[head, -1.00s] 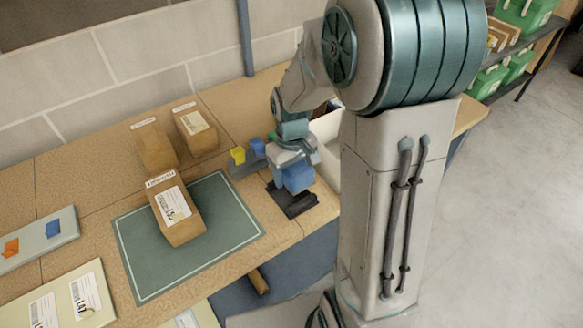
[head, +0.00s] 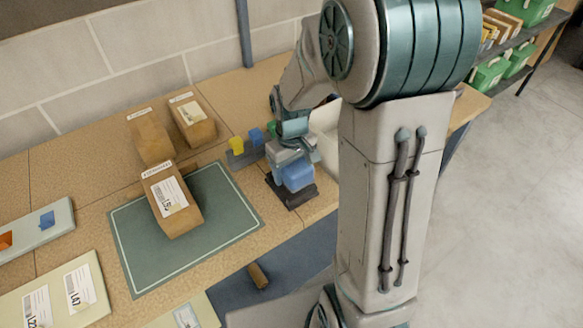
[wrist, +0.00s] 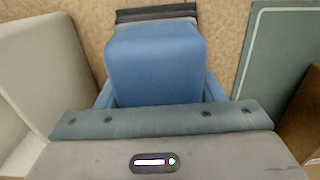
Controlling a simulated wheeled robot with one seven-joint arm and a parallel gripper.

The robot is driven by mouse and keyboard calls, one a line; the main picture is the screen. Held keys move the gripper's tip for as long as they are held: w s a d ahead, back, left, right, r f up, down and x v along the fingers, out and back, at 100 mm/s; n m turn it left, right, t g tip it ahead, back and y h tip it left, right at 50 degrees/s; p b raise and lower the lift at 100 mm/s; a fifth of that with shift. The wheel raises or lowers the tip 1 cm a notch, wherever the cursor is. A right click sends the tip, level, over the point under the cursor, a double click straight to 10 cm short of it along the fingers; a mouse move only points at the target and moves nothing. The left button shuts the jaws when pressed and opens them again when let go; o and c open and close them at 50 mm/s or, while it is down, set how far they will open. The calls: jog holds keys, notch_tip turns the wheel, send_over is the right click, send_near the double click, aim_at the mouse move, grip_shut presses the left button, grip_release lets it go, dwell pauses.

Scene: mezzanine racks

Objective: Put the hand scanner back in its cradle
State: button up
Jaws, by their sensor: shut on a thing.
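The hand scanner (head: 298,176) has a blue body that fills the middle of the wrist view (wrist: 155,65). My gripper (wrist: 158,95) is shut on it, with a finger on either side. In the head view my gripper (head: 292,163) points down at the bench's right part. The dark cradle (head: 293,201) is directly under the scanner, near the bench's front edge. Its dark end also shows past the scanner in the wrist view (wrist: 155,12). The scanner overlaps the cradle in both views, and I cannot tell whether it is fully seated.
A small rack with yellow (head: 236,145), blue and green items stands just behind my gripper. A pale bin (head: 326,130) is close on its right. A green mat (head: 215,236) with a parcel (head: 170,203) lies to the left, and two more parcels stand behind.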

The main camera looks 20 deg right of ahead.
jog(key=shift+f, duration=0.15)
jog(key=shift+f+b, duration=0.95)
jog(key=shift+f, duration=0.05)
jog(key=o, duration=1.2)
jog(key=shift+o, duration=0.2)
notch_tip(320, 180, up, 14)
jog(key=shift+f, duration=0.1)
jog(key=s+m+t, duration=0.3)
jog(key=s, duration=1.1)
jog(key=shift+f+m, duration=0.3)
